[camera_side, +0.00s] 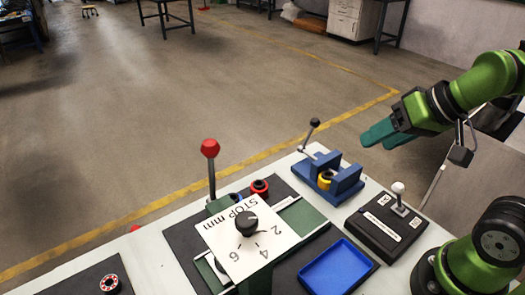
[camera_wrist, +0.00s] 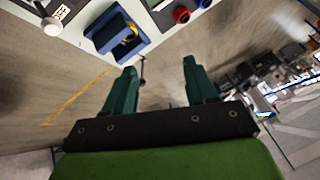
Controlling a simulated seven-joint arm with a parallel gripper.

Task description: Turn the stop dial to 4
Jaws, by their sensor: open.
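The stop dial is a black round knob (camera_side: 246,223) on a white plate (camera_side: 217,240) marked "STOP mm" with 2, 4 and 6. The plate sits on a green press stand. The knob carries a light pointer mark, but its exact heading is too small to tell. My gripper (camera_side: 378,137) is at the upper right of the side view, raised and well apart from the dial. Its green fingers also show in the wrist view (camera_wrist: 160,85), spread open with nothing between them. The dial is not seen in the wrist view.
A red-knobbed lever (camera_side: 210,149) rises behind the dial plate. A blue clamp fixture (camera_side: 346,178) with a yellow ring, a black switch box (camera_side: 393,226) with a white-tipped lever, and a blue tray (camera_side: 338,270) stand to the right. Red-and-black rings lie nearby.

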